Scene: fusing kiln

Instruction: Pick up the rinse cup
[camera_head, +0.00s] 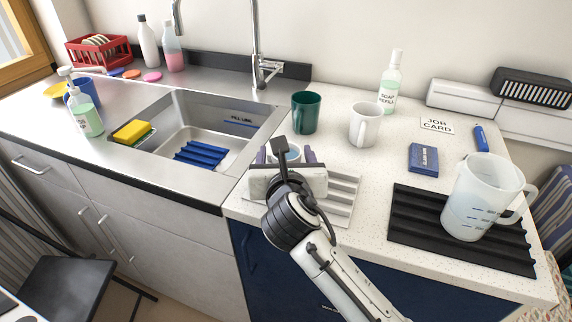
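My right gripper (287,156) reaches in from the lower right, over the left end of the speckled counter by the sink. Its two fingers are spread, one on each side of a pale cup (287,150) that is mostly hidden by the gripper body. I see no clear sign of the fingers pressing on it. A green cup (306,112) and a white mug (365,125) stand behind the gripper. No readable label shows which is the rinse cup. My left gripper is not in view.
A ribbed light tray (342,200) lies beside the gripper. A measuring jug (484,198) stands on a black ribbed mat (412,228) at right. A blue box (423,158) and soap bottle (390,84) are behind. The sink (205,150) is at left.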

